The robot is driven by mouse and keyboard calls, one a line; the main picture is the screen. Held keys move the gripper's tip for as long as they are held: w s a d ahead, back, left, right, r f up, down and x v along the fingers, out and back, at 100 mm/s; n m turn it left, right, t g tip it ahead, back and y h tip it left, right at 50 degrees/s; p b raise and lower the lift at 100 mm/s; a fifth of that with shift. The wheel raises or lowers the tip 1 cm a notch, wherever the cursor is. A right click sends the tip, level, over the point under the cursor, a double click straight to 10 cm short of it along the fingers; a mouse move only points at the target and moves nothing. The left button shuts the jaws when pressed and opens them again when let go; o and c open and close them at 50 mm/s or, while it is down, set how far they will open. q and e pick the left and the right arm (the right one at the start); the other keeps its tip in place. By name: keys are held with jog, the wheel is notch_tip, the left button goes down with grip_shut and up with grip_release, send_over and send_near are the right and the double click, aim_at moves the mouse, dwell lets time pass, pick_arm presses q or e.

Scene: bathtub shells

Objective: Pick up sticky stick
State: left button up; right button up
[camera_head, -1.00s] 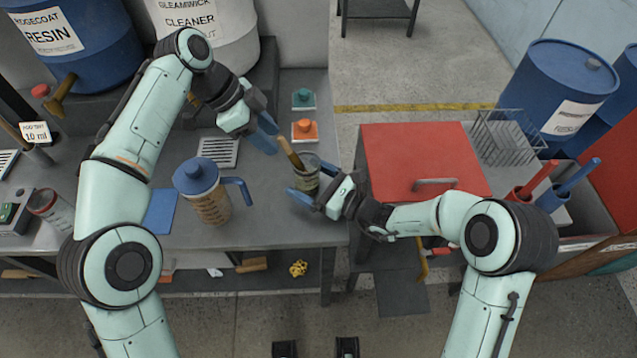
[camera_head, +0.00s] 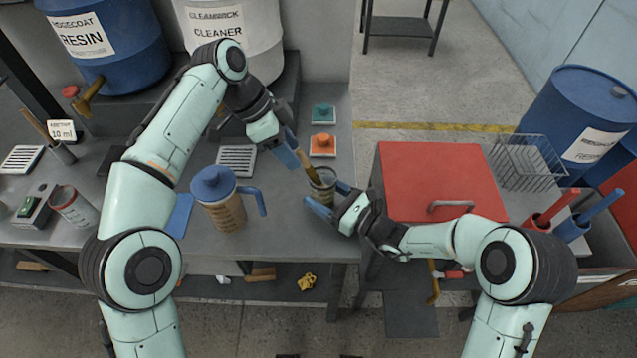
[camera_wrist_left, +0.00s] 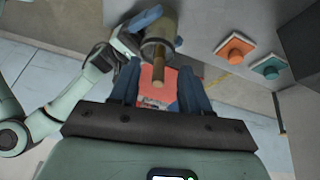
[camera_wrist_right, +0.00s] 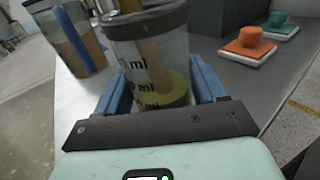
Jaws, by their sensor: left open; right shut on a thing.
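The sticky stick (camera_head: 311,172) is a wooden handle that stands tilted in a clear cup (camera_head: 323,190) near the bench's right edge. My right gripper (camera_head: 336,197) is shut on the cup. In the right wrist view the cup (camera_wrist_right: 150,85) sits between the fingers, with the stick and a yellowish layer visible through its wall. My left gripper (camera_head: 292,150) is open beside the stick's upper end. In the left wrist view the stick's end (camera_wrist_left: 157,78) shows between the two blue fingers, with visible room on both sides.
A blue-lidded pitcher (camera_head: 222,205) stands left of the cup. An orange block (camera_head: 322,146) and a green block (camera_head: 323,114) lie behind it. A red-topped cabinet (camera_head: 440,175) is on the right. Resin and cleaner drums stand at the back.

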pick_arm(q)
jog(key=d+n+y, duration=0.1)
jog(key=n, duration=0.3)
jog(key=n+t+y, duration=0.3)
jog(key=n+y, duration=0.4)
jog(key=n, duration=1.8)
send_near(304, 166)
jog(key=x, duration=1.2)
jog(key=shift+w+d+r, duration=0.15)
jog(key=shift+w, duration=0.25)
grip_shut()
